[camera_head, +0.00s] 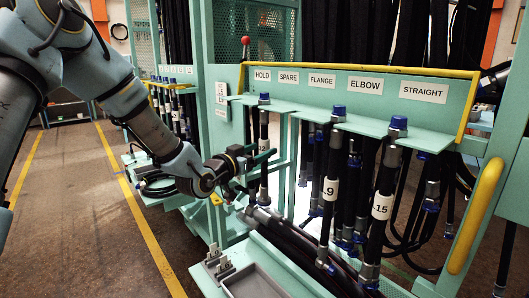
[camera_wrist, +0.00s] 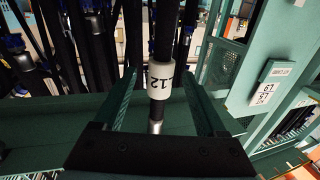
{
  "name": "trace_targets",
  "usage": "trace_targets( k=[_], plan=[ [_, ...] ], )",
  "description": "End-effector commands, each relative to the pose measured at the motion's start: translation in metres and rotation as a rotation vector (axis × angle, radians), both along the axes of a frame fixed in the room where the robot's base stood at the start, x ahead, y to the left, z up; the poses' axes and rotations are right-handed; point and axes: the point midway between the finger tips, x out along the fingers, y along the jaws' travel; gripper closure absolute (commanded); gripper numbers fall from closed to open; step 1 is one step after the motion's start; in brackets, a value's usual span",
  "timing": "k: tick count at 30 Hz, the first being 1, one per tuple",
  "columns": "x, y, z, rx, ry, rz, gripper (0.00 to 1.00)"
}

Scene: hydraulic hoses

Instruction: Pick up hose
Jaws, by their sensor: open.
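A black hose (camera_head: 264,128) hangs upright in the rack below the HOLD label, with a metal fitting at its top. In the wrist view the hose (camera_wrist: 164,40) carries a white label (camera_wrist: 163,76) that appears to read 12, upside down. My gripper (camera_head: 262,160) is at the hose's middle in the head view. In the wrist view the two green fingers of my gripper (camera_wrist: 160,85) stand apart, one on each side of the hose, with gaps visible. The gripper is open. Its fingers partly cover the hose in the head view.
The green rack's shelf (camera_head: 400,133) has labels HOLD, SPARE, FLANGE, ELBOW and STRAIGHT. Hoses labelled 9 (camera_head: 330,188) and 15 (camera_head: 382,205) hang to the right. Hoses lie below on a green cart with a grey tray (camera_head: 255,285). A yellow handle (camera_head: 475,215) stands at right.

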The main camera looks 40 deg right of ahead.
Motion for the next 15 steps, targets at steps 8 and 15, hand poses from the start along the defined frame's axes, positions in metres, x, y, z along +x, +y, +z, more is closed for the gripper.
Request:
trace_targets(
  k=[8, 15],
  plan=[
    [0.005, -0.024, 0.001, 0.000, 0.001, 0.000, 0.26],
    [0.005, -0.023, 0.000, 0.000, 0.000, 0.001, 0.33]
  ],
)
